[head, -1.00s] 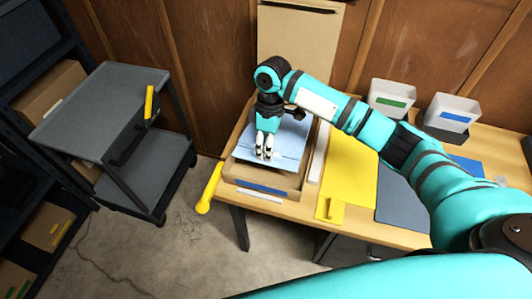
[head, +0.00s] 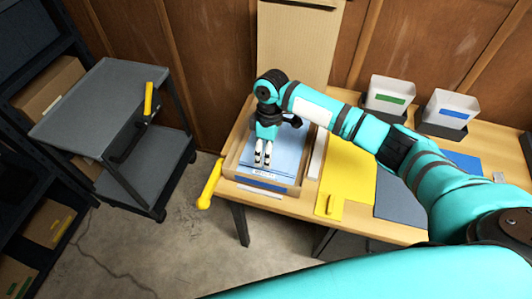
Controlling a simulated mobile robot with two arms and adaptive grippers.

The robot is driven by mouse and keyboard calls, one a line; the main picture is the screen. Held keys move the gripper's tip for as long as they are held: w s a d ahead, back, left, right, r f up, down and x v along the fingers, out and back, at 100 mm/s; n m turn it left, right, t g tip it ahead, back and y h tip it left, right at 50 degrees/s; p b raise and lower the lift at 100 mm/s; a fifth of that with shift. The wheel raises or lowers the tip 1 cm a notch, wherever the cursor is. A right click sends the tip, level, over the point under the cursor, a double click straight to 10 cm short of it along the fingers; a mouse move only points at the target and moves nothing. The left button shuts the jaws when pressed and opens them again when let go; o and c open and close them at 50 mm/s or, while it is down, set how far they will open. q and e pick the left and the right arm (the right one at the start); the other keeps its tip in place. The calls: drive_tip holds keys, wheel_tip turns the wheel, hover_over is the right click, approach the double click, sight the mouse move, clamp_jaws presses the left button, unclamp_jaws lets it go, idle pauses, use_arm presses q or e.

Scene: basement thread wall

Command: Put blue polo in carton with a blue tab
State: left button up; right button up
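The blue polo (head: 284,160) is a light blue folded piece with a pale label at its front edge. It lies flat inside the low open carton (head: 232,168) at the table's left end. The carton has a blue tab (head: 262,186) on its front wall. My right gripper (head: 263,162) points down over the polo, its two pale fingertips close together at the polo's surface. I cannot tell whether they still pinch the cloth. The gripper and wrist hide part of the polo and the carton's back. My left gripper is not in view.
A white strip (head: 318,156), a yellow mat (head: 347,185) and a dark mat (head: 400,200) lie right of the carton. Bins with green (head: 390,99) and blue (head: 453,114) labels stand behind. A grey cart (head: 100,105) stands left, across open floor.

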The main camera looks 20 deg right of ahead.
drive_tip(key=b+v, duration=0.2)
drive_tip(key=v, duration=1)
drive_tip(key=shift+b, duration=0.35)
idle(0.4)
